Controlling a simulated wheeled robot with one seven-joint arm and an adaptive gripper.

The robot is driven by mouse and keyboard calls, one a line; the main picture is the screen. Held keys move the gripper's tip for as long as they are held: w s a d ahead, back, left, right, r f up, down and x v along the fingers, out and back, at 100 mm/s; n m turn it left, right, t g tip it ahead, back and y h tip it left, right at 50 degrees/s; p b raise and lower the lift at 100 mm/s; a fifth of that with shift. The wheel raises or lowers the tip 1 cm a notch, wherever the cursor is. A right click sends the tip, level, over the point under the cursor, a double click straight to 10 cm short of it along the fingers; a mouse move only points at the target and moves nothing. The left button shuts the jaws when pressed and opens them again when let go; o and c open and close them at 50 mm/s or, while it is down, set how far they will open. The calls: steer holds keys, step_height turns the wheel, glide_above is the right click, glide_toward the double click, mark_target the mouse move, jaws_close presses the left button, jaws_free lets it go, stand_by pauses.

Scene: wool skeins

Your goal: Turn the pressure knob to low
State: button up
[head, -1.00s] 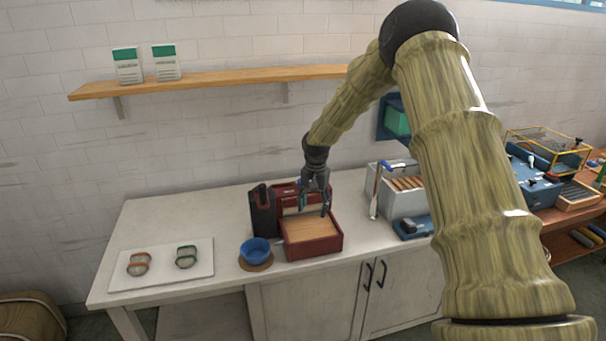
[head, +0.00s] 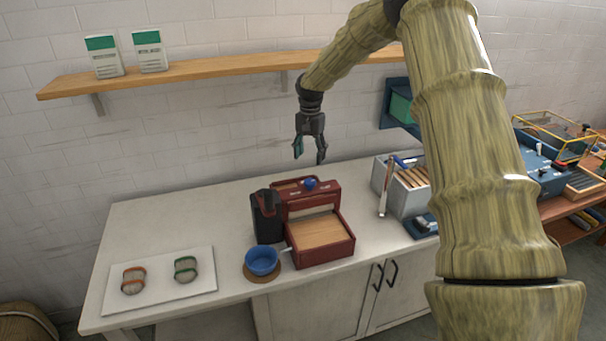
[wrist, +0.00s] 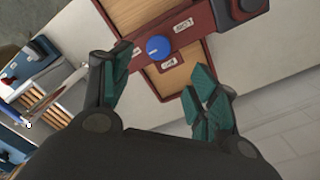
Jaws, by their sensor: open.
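The blue pressure knob (head: 309,184) sits on the crossbar of a red machine (head: 333,252) with a wooden bed. The wrist view shows the round knob (wrist: 158,47) from above, with small white labels beside it on the red bar. Their text is too small to read surely, and I cannot tell where the knob points. My gripper (head: 309,159) is open and empty above the knob, apart from it. In the wrist view its teal-padded fingers (wrist: 160,80) spread on either side below the knob.
A white board (head: 160,284) with two banded skeins lies left. A grey box (head: 398,189) stands right. A wooden shelf (head: 210,69) runs above.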

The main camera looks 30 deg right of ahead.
mark_target(310, 181)
steer(key=f+p, duration=0.1)
steer(key=s+f+p, duration=0.1)
steer(key=shift+f, duration=0.3)
steer(key=f, duration=0.1)
steer(key=f+p, duration=0.1)
steer(key=f, duration=0.1)
steer(key=f+p, duration=0.1)
steer(key=f, duration=0.1)
steer(key=shift+w, duration=0.4)
steer(key=shift+s+f+p, duration=0.25)
steer(key=shift+f+p, duration=0.05)
steer(key=shift+f, duration=0.3)
steer(key=shift+w+f, duration=0.2)
steer(key=shift+f, duration=0.55)
steer(key=shift+s+r, duration=0.1)
steer(key=c, duration=1)
